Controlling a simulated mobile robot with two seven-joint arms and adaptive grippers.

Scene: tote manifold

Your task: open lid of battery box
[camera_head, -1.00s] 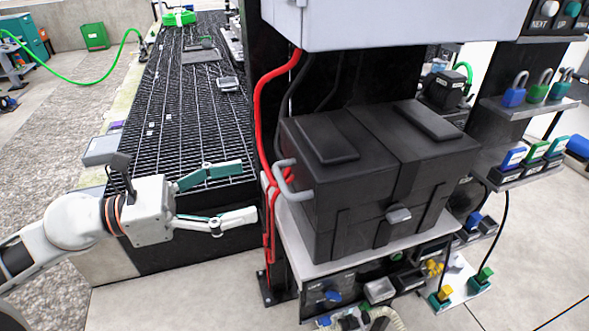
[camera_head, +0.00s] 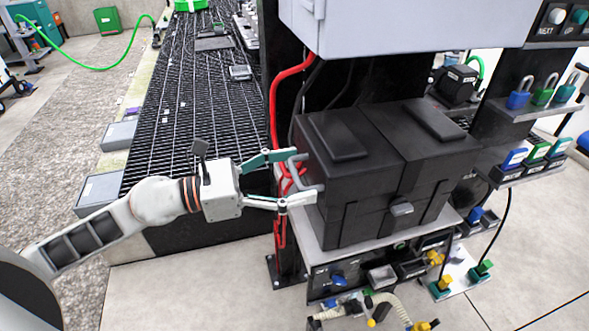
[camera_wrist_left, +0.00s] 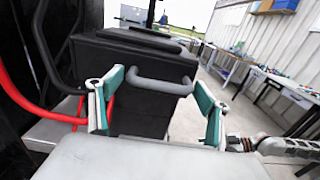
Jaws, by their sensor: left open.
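The black battery box (camera_head: 360,215) stands on a grey shelf in the head view, with its lid (camera_head: 390,140) closed. A grey latch (camera_head: 401,208) sits on its front. A grey handle (camera_head: 299,175) sticks out from its left side; it also shows in the left wrist view (camera_wrist_left: 160,86). My left gripper (camera_head: 292,177) is open at the handle, one finger above it and one below it in the head view. In the left wrist view the fingers (camera_wrist_left: 157,100) stand on either side of the handle, apart from each other.
Red cables (camera_head: 276,115) run down the post close to my left gripper. A grey cabinet (camera_head: 400,25) hangs above the box. Padlocks (camera_head: 543,92) stand on a shelf at the right. A black grating (camera_head: 195,100) lies behind my left arm.

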